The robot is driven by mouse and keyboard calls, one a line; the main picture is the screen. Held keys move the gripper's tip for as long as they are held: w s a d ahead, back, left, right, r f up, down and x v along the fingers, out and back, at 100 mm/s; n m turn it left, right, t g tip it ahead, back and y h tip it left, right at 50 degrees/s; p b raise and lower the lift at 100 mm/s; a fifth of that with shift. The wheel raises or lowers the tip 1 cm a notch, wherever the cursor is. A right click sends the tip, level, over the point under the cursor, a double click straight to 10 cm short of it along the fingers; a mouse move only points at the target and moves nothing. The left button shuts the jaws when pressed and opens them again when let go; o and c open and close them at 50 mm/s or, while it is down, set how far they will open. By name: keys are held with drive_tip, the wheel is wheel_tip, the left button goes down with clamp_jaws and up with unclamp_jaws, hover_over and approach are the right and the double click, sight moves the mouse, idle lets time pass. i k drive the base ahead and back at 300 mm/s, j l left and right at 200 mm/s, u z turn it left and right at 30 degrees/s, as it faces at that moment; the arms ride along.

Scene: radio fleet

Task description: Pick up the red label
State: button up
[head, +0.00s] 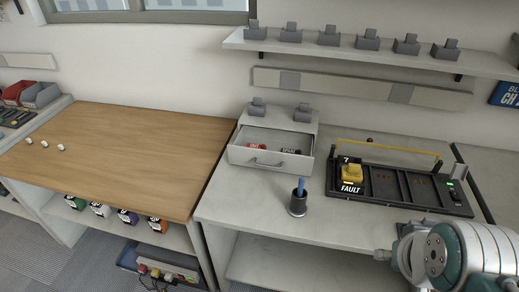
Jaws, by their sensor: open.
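A small red label (257,147) with pale lettering lies in the left part of the open drawer (268,163) of a grey drawer unit on the grey bench. A dark label (290,151) with pale lettering lies to its right in the same drawer. The drawer's front wall stands just in front of both labels. Part of my arm shows at the lower right, well to the right of the drawer and nearer the camera. My gripper's fingers are not visible.
A dark cup (298,206) with a blue item stands before the drawer. A black tray (408,191) holds a yellow radio (352,173) beside a FAULT card. Grey holders line the shelf (375,52) above. The wooden table (135,150) at left is mostly clear.

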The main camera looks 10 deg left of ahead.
sight(253, 145)
drive_tip(key=i+j, duration=0.1)
drive_tip(key=j, duration=0.3)
drive_tip(key=i+j, duration=0.1)
drive_tip(key=j, duration=0.35)
drive_tip(key=i+j, duration=0.15)
drive_tip(key=j, duration=0.25)
drive_tip(key=i+j, duration=0.1)
drive_tip(key=j, duration=0.35)
